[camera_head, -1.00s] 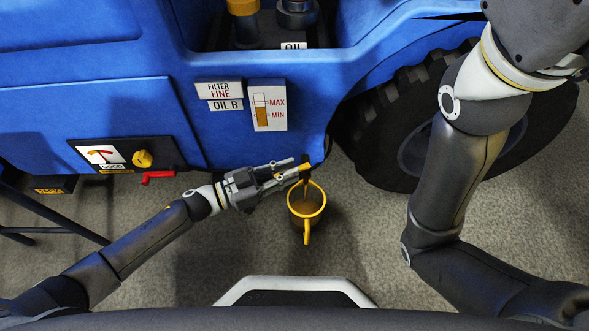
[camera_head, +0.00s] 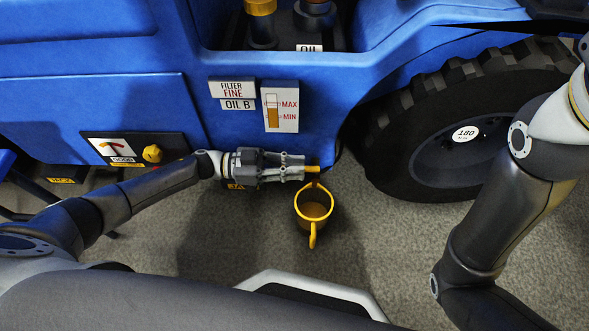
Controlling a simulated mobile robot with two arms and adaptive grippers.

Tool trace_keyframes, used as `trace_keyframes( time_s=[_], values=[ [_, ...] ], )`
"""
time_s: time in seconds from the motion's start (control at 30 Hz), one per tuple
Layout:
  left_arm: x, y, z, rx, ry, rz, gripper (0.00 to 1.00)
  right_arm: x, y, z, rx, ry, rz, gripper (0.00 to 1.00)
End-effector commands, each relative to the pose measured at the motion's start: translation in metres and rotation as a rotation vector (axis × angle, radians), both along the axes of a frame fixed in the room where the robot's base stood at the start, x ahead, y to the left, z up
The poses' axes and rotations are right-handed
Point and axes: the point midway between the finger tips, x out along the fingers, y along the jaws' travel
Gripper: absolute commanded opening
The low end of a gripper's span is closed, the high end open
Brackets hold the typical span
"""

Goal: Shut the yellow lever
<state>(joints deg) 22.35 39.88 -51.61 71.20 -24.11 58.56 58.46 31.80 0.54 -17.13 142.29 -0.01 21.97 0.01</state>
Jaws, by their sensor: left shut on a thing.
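The yellow lever (camera_head: 313,169) sticks out at the lower edge of the blue vehicle body, left of the wheel. My left gripper (camera_head: 305,165) reaches in from the left, nearly level, and is shut on the lever's end. The fingers hide part of the lever and its mount. A yellow container (camera_head: 313,222) with a handle is just below the lever and holds brownish liquid. My right arm shows at the right, but its gripper is outside the picture.
A gauge marked MAX and MIN (camera_head: 280,107) and filter labels (camera_head: 233,90) are on the blue body (camera_head: 180,65). A panel with a yellow knob (camera_head: 152,153) is at the left. A large black tire (camera_head: 400,130) is at the right. Grey floor lies in front.

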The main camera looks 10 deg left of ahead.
Motion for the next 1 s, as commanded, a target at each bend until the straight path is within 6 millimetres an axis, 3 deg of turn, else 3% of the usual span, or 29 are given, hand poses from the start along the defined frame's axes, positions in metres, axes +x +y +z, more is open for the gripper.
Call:
trace_keyframes(
  time_s=[0.3,0.33,0.5,1.0],
  values=[
    [0.0002,0.0005,-0.0012,0.004,0.002,-0.002,0.0,-0.0029,0.0003,0.0021,0.0,-0.007,0.002,0.4],
    [0.0003,0.0007,-0.0012,0.004,0.002,-0.002,0.18,-0.0029,0.0003,0.0021,0.0,-0.007,0.002,0.4],
    [0.0003,0.0006,-0.0008,0.003,0.002,-0.002,0.36,-0.003,0.0005,0.0014,-0.002,-0.009,0.001,0.4],
    [-0.0037,-0.0012,0.0014,-0.001,0.002,0.049,0.36,-0.0018,0.0005,0.0076,-0.005,-0.003,-0.002,0.4]
  ],
)
